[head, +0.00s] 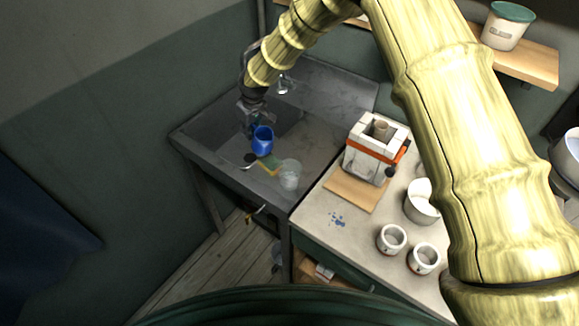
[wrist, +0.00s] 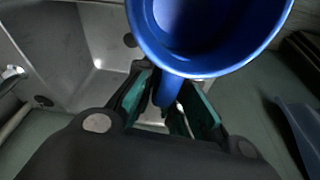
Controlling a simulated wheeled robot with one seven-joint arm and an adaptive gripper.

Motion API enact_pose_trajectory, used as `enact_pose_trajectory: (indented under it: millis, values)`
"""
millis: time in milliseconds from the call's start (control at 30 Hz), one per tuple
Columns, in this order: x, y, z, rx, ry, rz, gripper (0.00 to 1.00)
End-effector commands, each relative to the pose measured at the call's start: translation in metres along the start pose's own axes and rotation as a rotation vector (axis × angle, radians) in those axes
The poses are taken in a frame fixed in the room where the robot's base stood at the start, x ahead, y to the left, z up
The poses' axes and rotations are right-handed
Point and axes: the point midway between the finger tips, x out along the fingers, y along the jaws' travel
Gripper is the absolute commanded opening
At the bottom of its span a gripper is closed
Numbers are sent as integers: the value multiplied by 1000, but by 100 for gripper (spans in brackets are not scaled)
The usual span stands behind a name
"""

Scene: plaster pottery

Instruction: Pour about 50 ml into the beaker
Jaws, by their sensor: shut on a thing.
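A blue cup (head: 262,141) with a handle is held by my gripper (head: 251,106) over the grey sink. In the wrist view the blue cup (wrist: 210,60) fills the top, and my gripper (wrist: 172,105) is shut on its handle. The cup looks close to upright; I cannot tell how much liquid is inside. The clear beaker (head: 289,175) stands upright at the sink's front right, lower right of the cup in the head view and apart from it. Its fill level is too small to read.
The sink unit (head: 321,92) has raised walls. A yellow-green flat item (head: 270,163) and a dark round item (head: 250,159) lie near the beaker. On the worktop (head: 335,240) at right stand a white plaster mould (head: 378,135), a white pot (head: 420,203) and two tins (head: 391,238).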

Motion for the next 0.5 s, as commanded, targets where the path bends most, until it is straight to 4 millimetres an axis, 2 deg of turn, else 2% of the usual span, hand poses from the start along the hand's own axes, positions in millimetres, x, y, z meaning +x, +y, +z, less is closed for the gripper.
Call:
enact_pose_trajectory:
  millis: [500]
  values:
    - [17,-1,-9,5,-178,5,0]
